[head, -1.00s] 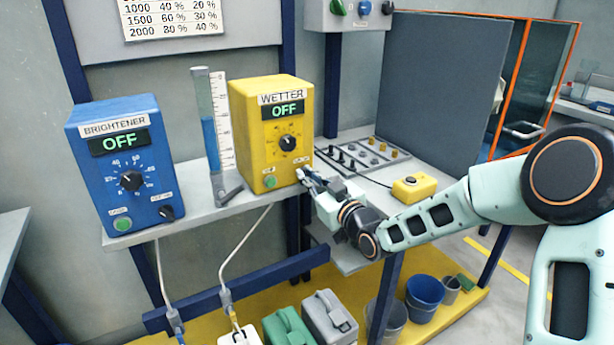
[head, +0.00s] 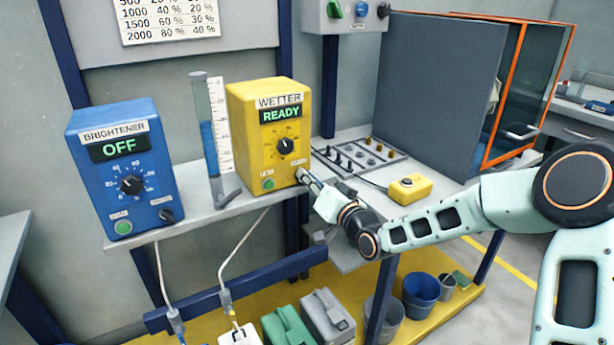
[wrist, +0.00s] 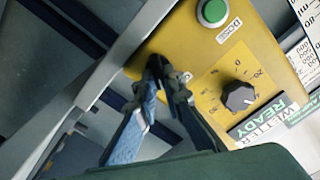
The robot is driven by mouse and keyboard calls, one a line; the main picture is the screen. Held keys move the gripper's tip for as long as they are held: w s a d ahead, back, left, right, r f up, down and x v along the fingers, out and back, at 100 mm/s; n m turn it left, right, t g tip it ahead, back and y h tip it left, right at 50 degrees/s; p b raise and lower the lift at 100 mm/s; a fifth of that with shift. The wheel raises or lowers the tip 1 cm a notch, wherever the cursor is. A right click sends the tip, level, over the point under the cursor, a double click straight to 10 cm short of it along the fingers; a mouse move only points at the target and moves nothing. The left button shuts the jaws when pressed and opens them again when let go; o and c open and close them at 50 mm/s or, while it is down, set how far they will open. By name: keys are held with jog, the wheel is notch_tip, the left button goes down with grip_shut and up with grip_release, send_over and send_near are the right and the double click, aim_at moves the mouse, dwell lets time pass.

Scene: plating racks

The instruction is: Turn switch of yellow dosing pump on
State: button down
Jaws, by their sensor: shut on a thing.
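The yellow dosing pump (head: 265,130), labelled WETTER, stands on the grey shelf, and its display (head: 281,115) reads READY. Its black dial (head: 285,146) and green button (head: 268,184) are on the front face. My gripper (head: 302,176) is at the lower right corner of that face. In the wrist view my gripper (wrist: 166,72) is shut on the pump's switch, which is mostly hidden by the fingertips. The dial (wrist: 238,96) and green button (wrist: 213,12) also show there, clear of the fingers.
A blue pump (head: 125,165) labelled BRIGHTENER, reading OFF, stands left on the shelf. A measuring cylinder (head: 207,130) stands between the pumps. A yellow control box (head: 413,188) and a rack of small knobs (head: 358,158) lie right of my gripper.

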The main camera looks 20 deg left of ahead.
jog(key=shift+f, duration=0.1)
dwell(0.5)
jog(key=c, duration=2)
grip_release()
jog(key=shift+c, duration=0.2)
jog(key=v, duration=1.2)
